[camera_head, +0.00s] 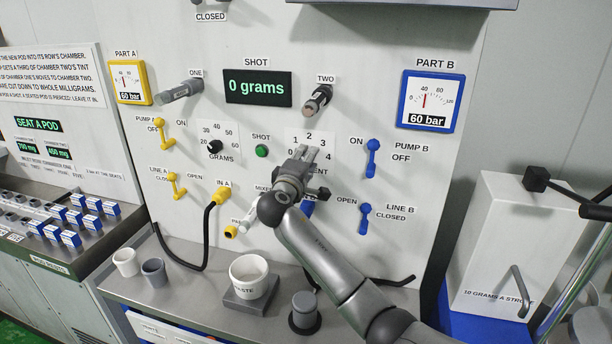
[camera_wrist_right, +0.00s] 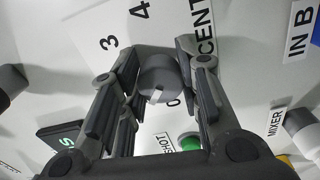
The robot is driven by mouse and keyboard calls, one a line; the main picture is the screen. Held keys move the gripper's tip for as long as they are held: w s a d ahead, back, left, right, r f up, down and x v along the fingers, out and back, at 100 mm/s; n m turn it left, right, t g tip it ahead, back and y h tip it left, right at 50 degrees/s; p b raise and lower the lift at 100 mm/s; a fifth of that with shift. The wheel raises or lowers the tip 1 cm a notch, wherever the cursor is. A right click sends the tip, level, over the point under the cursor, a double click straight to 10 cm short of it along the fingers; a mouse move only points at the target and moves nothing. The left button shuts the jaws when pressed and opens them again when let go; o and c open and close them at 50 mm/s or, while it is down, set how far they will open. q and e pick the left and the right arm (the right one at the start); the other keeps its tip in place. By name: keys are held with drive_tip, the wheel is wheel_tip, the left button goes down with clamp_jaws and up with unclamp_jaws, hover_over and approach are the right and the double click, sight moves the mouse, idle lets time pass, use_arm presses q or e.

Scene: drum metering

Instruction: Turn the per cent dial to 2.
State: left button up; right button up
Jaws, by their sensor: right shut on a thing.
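The per cent dial (camera_wrist_right: 160,77) is a dark round knob with a white mark, seen between my right fingers in the right wrist view. The mark points down and slightly left there, close to the 0 of its scale. The 3 and 4 show at upper left; the 1 and 2 are hidden by a finger. In the head view my right gripper (camera_head: 304,155) is on the dial and covers it; the scale plate (camera_head: 309,136) shows 1 to 4 around it. My right gripper (camera_wrist_right: 158,85) is shut on the dial. My left gripper is out of view.
A green shot button (camera_head: 261,151) and the grams dial (camera_head: 214,147) sit left of my gripper. The blue pump B lever (camera_head: 373,158) is to the right. A display (camera_head: 257,87) above reads 0 grams. A white waste cup (camera_head: 249,276) stands on the ledge below.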

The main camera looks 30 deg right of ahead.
drive_tip(key=m+b, duration=0.3)
drive_tip(key=b, duration=0.1)
drive_tip(key=f+m+b, duration=0.1)
drive_tip(key=m+b, duration=0.2)
drive_tip(key=b, duration=0.1)
drive_tip(key=m+b, duration=0.3)
drive_tip(key=m, duration=0.1)
drive_tip(key=shift+r, duration=0.2)
drive_tip(key=o, duration=0.9)
drive_tip(key=shift+o, duration=0.9)
drive_tip(key=shift+s+a, duration=0.1)
drive_tip(key=shift+a, duration=0.1)
drive_tip(key=v, duration=1.1)
drive_tip(key=shift+s+a+r, duration=0.2)
drive_tip(key=shift+s+r, duration=0.05)
drive_tip(key=shift+f, duration=0.1)
